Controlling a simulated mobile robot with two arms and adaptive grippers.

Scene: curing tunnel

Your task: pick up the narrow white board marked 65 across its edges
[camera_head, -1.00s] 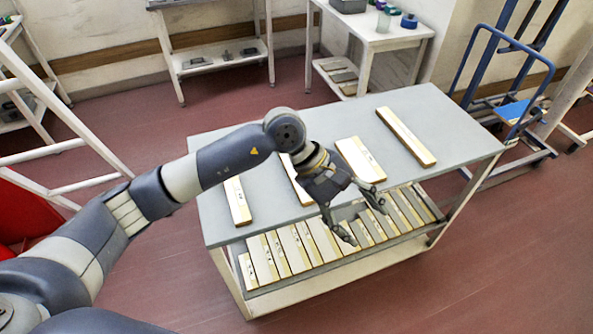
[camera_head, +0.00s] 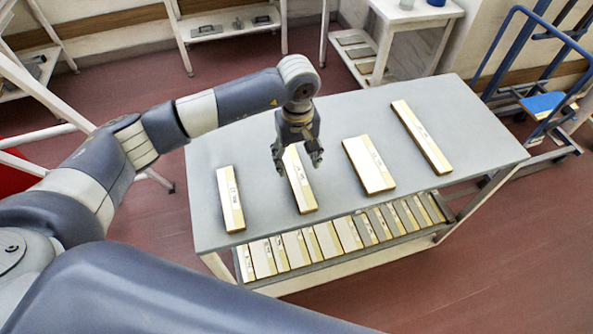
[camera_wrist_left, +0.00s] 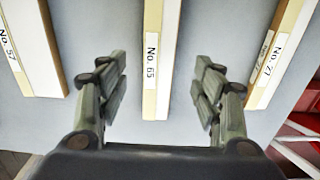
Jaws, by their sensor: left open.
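The narrow white board marked No. 65 (camera_wrist_left: 153,60) shows in the middle of the left wrist view, with a tan strip along one side. In the head view this board (camera_head: 304,195) lies on the grey table top, second from the left. My left gripper (camera_head: 297,161) is open and empty over its far part, which the gripper partly hides. In the left wrist view my gripper's fingers (camera_wrist_left: 160,75) stand one on each side of the board, with a gap at both edges. I cannot tell how high the fingertips are above the table. My right gripper is not in view.
The table (camera_head: 265,215) also holds the board marked 27 (camera_head: 230,200) on the left, a wider board (camera_head: 368,165) marked 57 and a long board (camera_head: 421,137) on the right. Several boards fill the lower shelf (camera_head: 340,262). A blue trolley (camera_head: 545,105) stands at right.

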